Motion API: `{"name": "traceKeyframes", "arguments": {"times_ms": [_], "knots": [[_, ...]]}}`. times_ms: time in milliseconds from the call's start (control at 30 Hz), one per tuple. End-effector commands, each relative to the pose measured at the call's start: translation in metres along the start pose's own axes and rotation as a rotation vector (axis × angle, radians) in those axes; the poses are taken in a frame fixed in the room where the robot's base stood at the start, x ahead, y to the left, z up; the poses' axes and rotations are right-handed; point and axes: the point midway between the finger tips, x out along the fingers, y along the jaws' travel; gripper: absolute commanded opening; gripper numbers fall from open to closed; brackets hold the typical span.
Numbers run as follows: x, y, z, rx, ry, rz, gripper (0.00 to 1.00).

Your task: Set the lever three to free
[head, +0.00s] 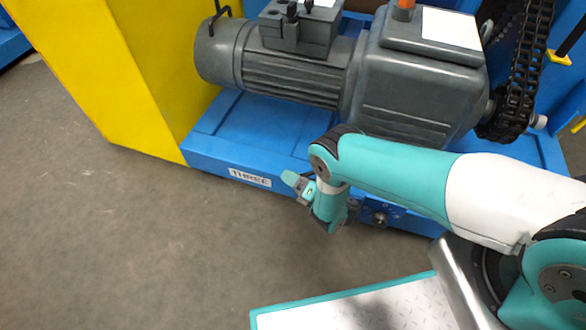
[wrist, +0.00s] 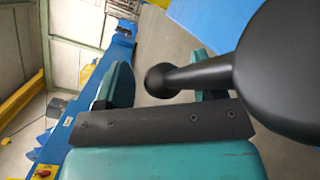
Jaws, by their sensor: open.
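The label THREE (head: 250,177) is on the front face of the blue frame (head: 215,160), just left of my gripper (head: 299,184) in the head view. In the wrist view a black lever with a round knob (wrist: 163,80) and a thick rounded body (wrist: 285,65) reaches in from the right. My gripper (wrist: 160,82) is open. The knob shows between its two teal fingers, and the lever's stem crosses in front of the right finger. I cannot tell whether they touch. In the head view my arm and gripper hide the lever, and no position marks are readable.
A grey motor (head: 300,65) and gearbox (head: 420,90) sit on the blue frame above my arm. A black chain (head: 520,80) hangs at the right. A yellow panel (head: 130,70) stands at the left. The grey floor (head: 130,240) in front is clear.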

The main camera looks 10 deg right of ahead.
Motion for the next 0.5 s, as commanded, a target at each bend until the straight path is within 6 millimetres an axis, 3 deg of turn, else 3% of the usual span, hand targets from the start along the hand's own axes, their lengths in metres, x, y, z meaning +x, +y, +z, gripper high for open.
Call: {"name": "traceKeyframes", "arguments": {"times_ms": [167, 267, 500], "knots": [[0.001, 0.022, 0.016, 0.0, -0.001, 0.0, 0.63], [0.002, 0.043, 0.033, -0.006, -0.005, 0.003, 0.82], [0.0, 0.099, 0.075, -0.014, -0.013, 0.006, 0.82]]}}
